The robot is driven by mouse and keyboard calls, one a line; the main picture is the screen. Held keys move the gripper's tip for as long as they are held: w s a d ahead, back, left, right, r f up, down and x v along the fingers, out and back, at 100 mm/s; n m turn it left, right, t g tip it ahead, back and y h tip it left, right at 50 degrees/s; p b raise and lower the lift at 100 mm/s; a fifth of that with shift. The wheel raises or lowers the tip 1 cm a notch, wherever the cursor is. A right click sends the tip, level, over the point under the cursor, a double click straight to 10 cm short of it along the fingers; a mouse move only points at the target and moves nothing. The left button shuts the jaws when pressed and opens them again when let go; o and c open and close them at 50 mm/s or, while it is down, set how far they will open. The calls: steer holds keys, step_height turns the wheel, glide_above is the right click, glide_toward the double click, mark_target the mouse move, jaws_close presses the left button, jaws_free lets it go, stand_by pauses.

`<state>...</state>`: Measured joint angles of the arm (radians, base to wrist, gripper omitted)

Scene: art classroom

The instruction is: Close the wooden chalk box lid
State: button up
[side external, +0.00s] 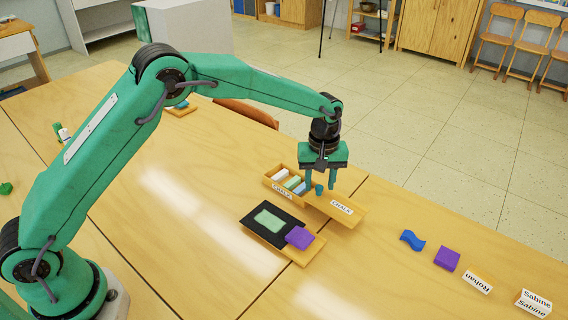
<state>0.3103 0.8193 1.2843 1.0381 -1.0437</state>
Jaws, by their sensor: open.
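The wooden chalk box (282,194) sits on the table with its left part uncovered. Several chalk sticks (292,183), white, green and blue, show inside it. A wooden lid (345,207) labelled CHALK extends to the right of the box, so the box stands open. A small teal knob-like piece (319,190) shows near the lid's left end. My gripper (320,184) points down over the place where box and lid meet. Its fingers are apart, one on each side of the teal piece. I cannot tell whether they touch it.
In front of the box lies a black slate (252,228) with a pale green patch, beside a purple block (299,237) on a wooden board. To the right are a blue wavy piece (412,240), another purple block (447,258) and name blocks (478,282).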

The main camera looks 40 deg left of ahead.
steer(key=shift+c, duration=0.2)
jaws_close()
steer(key=a, duration=0.9)
steer(key=w+a, duration=0.1)
steer(key=a, duration=0.4)
steer(key=shift+a, duration=0.35)
steer(key=shift+o, duration=0.2)
jaws_free()
steer(key=shift+s, duration=0.1)
